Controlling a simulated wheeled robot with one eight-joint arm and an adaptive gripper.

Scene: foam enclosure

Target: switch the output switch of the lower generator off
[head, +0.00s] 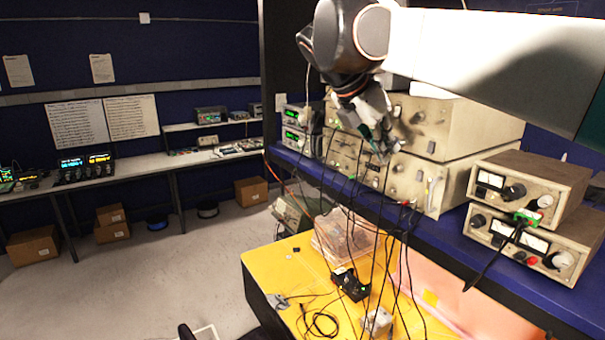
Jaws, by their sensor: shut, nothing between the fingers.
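My gripper (383,153) is at the upper middle of the head view, shut and empty, with its fingers pointing down. It is in front of the large beige stacked instruments on the blue shelf. The upper large unit (465,122) has knobs on its front. The lower large unit (440,186) has a front panel with knobs and sockets, partly hidden by my gripper and cables. I cannot tell which stacked unit is the lower generator. I cannot make out an output switch or its position. I cannot tell whether my fingers touch a panel.
Two smaller beige metered units, upper (545,185) and lower (540,245), are stacked at the right. Green-display units (297,137) stand left of the large ones. Dark cables hang from the blue shelf (440,236) over a yellow table (262,275). Open floor lies left.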

